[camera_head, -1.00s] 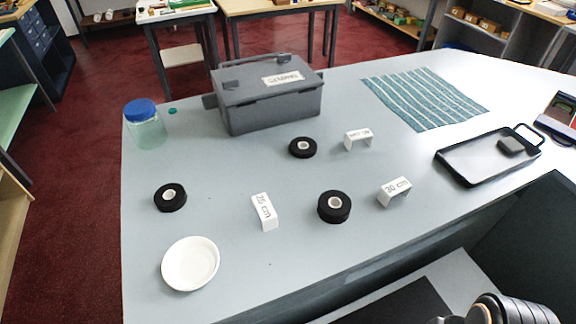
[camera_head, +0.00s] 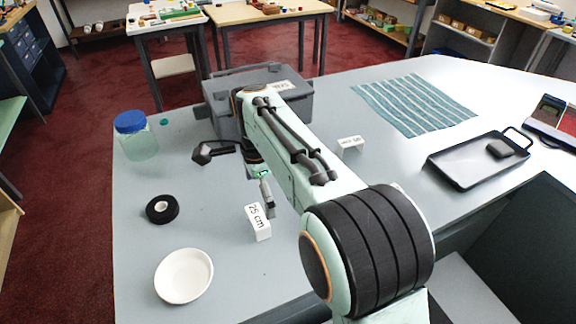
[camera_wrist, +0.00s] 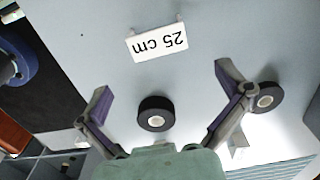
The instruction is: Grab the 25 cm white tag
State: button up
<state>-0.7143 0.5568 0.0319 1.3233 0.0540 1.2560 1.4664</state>
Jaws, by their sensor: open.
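The white tag marked 25 cm (camera_head: 260,222) stands like a small tent on the grey counter, right of the white bowl. In the wrist view the 25 cm tag (camera_wrist: 158,44) shows upside down near the top, beyond the fingertips. My gripper (camera_head: 238,172) is open above the counter, behind the tag in the head view, with one finger close to the tag's upper edge in the picture. In the wrist view my gripper (camera_wrist: 163,78) has its fingers spread wide with nothing held. Whether a finger touches the tag cannot be told.
A black tape roll (camera_head: 162,209) and a white bowl (camera_head: 184,275) lie left of the tag. A jar with a blue lid (camera_head: 136,136), a grey toolbox (camera_head: 222,112), another white tag (camera_head: 350,143), a striped cloth (camera_head: 415,104) and a black tray (camera_head: 470,172) are around. My arm hides other items.

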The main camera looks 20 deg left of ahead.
aim_at(257, 216)
jog(key=f, duration=0.7)
jog(key=shift+s+a, duration=0.35)
jog(key=shift+s, duration=0.05)
jog(key=shift+c, duration=0.3)
jog(key=c, duration=0.8)
